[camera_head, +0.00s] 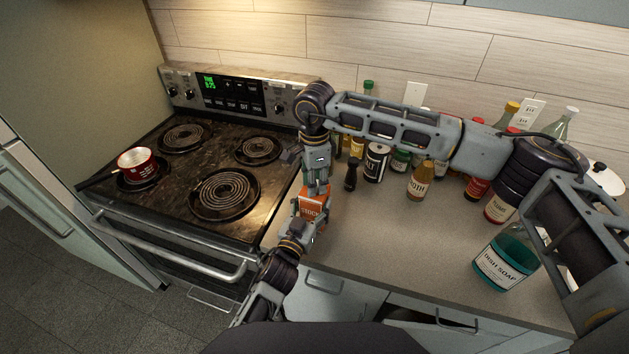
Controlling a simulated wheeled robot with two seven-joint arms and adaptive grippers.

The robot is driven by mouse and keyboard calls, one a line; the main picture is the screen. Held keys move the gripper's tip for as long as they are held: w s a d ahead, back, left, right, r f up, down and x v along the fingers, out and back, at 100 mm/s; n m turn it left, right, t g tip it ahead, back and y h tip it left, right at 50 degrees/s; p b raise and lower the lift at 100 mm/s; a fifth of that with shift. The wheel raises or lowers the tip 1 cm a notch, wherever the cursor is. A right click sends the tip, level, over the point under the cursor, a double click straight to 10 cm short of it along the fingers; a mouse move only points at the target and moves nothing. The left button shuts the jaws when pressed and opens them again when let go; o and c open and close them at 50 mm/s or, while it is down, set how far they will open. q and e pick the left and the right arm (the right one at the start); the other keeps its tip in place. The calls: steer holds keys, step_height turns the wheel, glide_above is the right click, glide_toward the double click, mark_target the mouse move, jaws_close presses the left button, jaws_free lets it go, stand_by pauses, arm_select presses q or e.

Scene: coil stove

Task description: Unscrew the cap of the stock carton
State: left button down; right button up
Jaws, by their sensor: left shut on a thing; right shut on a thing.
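The stock carton (311,207) is orange-red with a STOCK label. It is at the left end of the counter, close to the stove's right side. My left gripper (303,222) comes up from below and is shut on the carton's lower part. My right gripper (317,184) reaches down from above and is shut at the carton's top, where the cap would be. The cap itself is hidden by the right gripper's fingers. I cannot tell whether the carton touches the counter.
The coil stove (222,192) is on the left, with a red saucepan (137,166) on its front left burner. Several bottles and jars, including a dark jar (375,162), line the counter's back. Dish soap (500,258) stands at right. The counter's middle (390,235) is clear.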

steer(key=n, duration=0.6)
steer(key=shift+w, duration=0.1)
steer(key=shift+d, duration=0.1)
steer(key=shift+r, duration=1.2)
stand_by(1.0)
steer(key=shift+r, duration=1.95)
arm_select(q)
steer(key=shift+c, duration=1.5)
jaws_free()
steer(key=shift+s, duration=0.2)
steer(key=v, duration=1.1)
steer(key=shift+s+a, duration=0.2)
steer(key=shift+s, duration=0.05)
